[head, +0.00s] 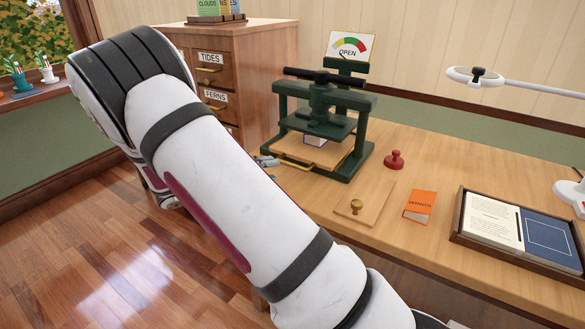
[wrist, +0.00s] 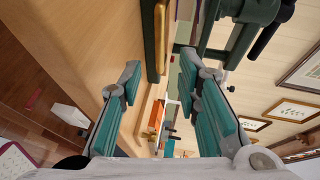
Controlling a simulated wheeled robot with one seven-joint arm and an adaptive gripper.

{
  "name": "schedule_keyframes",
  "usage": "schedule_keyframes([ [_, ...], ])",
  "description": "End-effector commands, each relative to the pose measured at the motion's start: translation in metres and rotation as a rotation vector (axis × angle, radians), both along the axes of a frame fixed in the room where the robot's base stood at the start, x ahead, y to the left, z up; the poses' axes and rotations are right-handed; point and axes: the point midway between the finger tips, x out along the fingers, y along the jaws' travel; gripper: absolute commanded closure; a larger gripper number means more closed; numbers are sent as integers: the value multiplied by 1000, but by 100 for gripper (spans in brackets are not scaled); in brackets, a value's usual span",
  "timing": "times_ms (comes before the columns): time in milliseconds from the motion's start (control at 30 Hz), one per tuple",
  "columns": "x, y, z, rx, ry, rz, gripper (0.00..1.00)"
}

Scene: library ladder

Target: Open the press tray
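The dark green press (head: 360,150) stands on the wooden desk, with its black crossbar on top. Its wooden press tray (head: 308,151) sits low in the frame, with a small book (head: 316,140) on it under the plate. A brass handle (head: 297,163) is on the tray's front; it also shows in the wrist view (wrist: 160,38). My gripper (head: 266,161) is at the desk edge, just left of the handle, mostly hidden by my arm. In the wrist view my gripper (wrist: 160,70) is open and empty, its teal-padded fingers pointing towards the handle. I cannot tell whether they touch it.
A red stamp (head: 394,160), a wooden board with a brass knob (head: 357,207), an orange book (head: 420,206) and a dark document tray (head: 457,229) lie right of the press. A drawer cabinet (head: 266,60) stands left.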

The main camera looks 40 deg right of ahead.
Motion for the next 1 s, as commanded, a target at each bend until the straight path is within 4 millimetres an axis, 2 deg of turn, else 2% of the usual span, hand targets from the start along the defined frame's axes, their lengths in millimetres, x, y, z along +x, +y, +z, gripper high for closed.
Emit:
schedule_keyframes([
  [200, -3, -43, -9, 1, -2, -2, 69],
  [400, -4, -73, -14, 1, -2, -2, 69],
  [600, -4, -85, -16, 2, -2, 0, 69],
  [900, -5, -87, -16, 2, -2, 0, 69],
  [1000, -5, -87, -16, 2, -2, 0, 92],
])
